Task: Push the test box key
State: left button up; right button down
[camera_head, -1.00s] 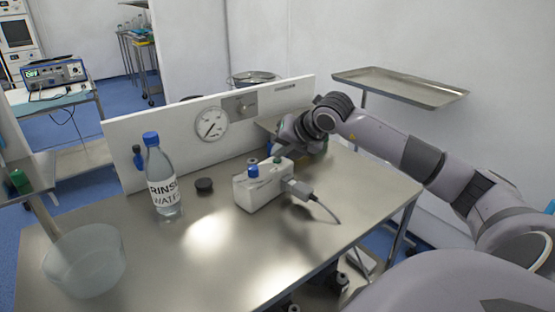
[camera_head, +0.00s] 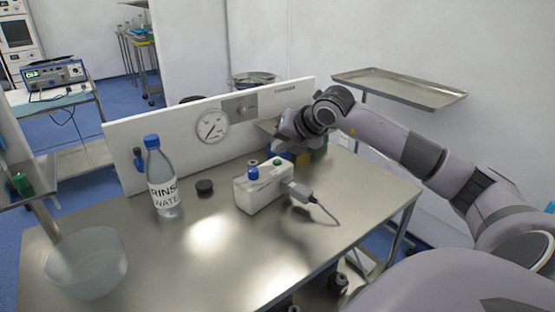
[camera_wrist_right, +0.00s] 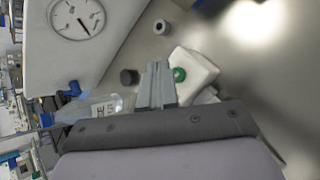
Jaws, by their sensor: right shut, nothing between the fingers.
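The test box (camera_head: 262,195) is a white box on the steel table, with a green key (camera_head: 277,164) and a blue knob (camera_head: 253,173) on top. A grey cable leaves its right side. My right gripper (camera_head: 279,148) is just behind and above the box, near the green key. In the right wrist view its fingers (camera_wrist_right: 157,72) are shut and empty. The green key (camera_wrist_right: 179,74) shows just right of the fingertips there, on the white box (camera_wrist_right: 198,68). Whether they touch cannot be told. My left gripper is not in view.
A rinse water bottle (camera_head: 162,180), a black puck (camera_head: 204,187) and a clear bowl (camera_head: 86,262) stand left of the box. A white panel with a gauge (camera_head: 212,125) stands along the back. A metal tray (camera_head: 400,86) is at the right. The table front is clear.

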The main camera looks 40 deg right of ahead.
aim_at(281, 163)
notch_tip(281, 163, up, 5)
jog(key=p, duration=0.3)
jog(key=shift+r, duration=0.15)
dwell(0.5)
